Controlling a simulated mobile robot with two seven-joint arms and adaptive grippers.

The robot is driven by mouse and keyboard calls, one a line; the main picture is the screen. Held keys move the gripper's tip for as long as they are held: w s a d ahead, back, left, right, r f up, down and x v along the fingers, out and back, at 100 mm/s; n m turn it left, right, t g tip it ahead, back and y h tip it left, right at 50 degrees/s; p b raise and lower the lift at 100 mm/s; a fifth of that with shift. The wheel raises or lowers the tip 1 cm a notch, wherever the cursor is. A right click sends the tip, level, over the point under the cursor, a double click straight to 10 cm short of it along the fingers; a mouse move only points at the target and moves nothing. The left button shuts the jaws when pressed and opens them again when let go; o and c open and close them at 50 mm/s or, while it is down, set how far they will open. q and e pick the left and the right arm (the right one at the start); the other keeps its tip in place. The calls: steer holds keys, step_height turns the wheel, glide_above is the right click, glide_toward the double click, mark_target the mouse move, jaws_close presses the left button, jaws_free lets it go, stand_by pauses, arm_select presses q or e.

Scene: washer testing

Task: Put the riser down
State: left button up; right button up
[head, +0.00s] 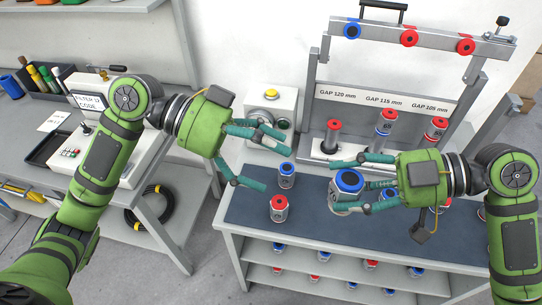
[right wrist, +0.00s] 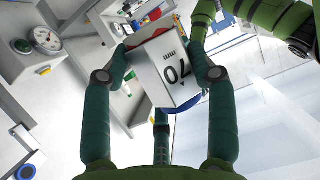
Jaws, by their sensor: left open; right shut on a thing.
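The riser (head: 348,182) is a grey piece with a blue round top, held by my right gripper (head: 336,186) over the dark mat (head: 310,235). In the right wrist view the riser (right wrist: 172,72) shows a pale face marked "70 mm", between the fingers of my right gripper (right wrist: 163,68). Whether its base touches the mat cannot be told. My left gripper (head: 274,164) is open and empty, left of the riser and near a small blue-topped can (head: 286,175).
A red-topped can (head: 278,208) stands on the mat to the left of the riser. Behind is a gauge rack (head: 365,94) with gap labels and several posts. A box with a yellow button (head: 272,105) stands at the back. The front-left mat is mostly clear.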

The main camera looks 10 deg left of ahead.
mark_target(332, 190)
arm_select(q)
steer(key=shift+m+g, duration=0.3)
steer(key=shift+m, duration=0.2)
steer(key=x, duration=0.8)
steer(key=s+x, duration=0.1)
steer(key=x, duration=0.3)
steer(key=shift+s+d+r, duration=0.1)
steer(key=shift+d+r, duration=0.15)
steer(key=shift+d, duration=0.05)
steer(key=c, duration=1.5)
steer(key=shift+c, duration=0.8)
arm_select(e)
steer(key=o, duration=1.4)
arm_select(q)
steer(key=shift+c, duration=0.6)
arm_select(e)
steer(key=shift+o, duration=0.4)
